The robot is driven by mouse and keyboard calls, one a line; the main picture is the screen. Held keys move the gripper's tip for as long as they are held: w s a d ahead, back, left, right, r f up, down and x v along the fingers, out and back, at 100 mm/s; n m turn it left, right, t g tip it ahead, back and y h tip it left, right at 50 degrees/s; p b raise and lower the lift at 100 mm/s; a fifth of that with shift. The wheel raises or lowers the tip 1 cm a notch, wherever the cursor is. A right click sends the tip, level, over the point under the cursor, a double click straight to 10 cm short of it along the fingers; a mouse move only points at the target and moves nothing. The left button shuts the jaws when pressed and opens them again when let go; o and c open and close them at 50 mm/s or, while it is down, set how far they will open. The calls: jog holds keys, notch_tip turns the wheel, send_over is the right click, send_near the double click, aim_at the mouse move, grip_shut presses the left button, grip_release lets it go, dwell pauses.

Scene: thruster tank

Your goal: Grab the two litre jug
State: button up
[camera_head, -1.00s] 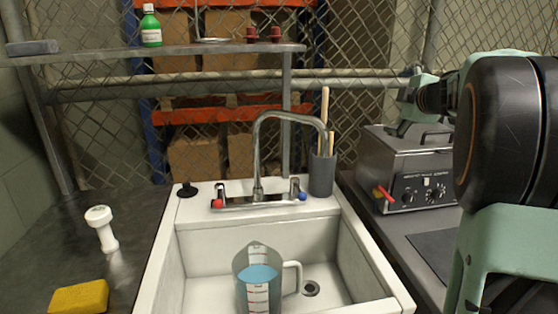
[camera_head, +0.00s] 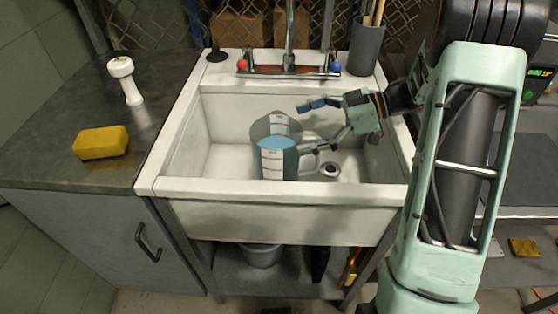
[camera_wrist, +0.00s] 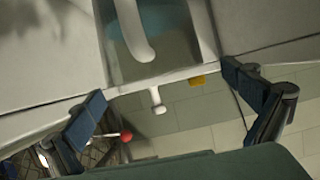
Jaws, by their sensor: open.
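The jug (camera_head: 275,160) is a clear measuring jug with red marks and blue liquid. It stands upright in the white sink (camera_head: 185,187). My gripper (camera_head: 311,126) is over the sink at the jug's right side, where its handle is. Its fingers are apart, one above the other in the head view, pointing left toward the jug. The lower finger overlaps the jug's right edge; I cannot tell whether it touches. In the wrist view the jug's pale handle (camera_wrist: 133,32) and blue liquid (camera_wrist: 158,25) lie ahead, between the spread fingers (camera_wrist: 165,103), with nothing gripped.
The sink walls surround the jug, and a faucet (camera_head: 289,45) with red and blue knobs stands behind. A grey cup of sticks (camera_head: 367,48) is at the back right. A yellow sponge (camera_head: 101,143) and a white object (camera_head: 127,82) stand on the left counter.

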jog(key=b+x, duration=0.3)
jog(key=x, duration=0.7)
jog(key=shift+w+f, duration=0.1)
jog(key=shift+w, duration=0.1)
jog(key=c, duration=1.8)
jog(key=shift+r, duration=0.2)
jog(key=shift+c, duration=0.5)
jog(key=shift+w+r, duration=0.1)
jog(key=shift+r, duration=0.1)
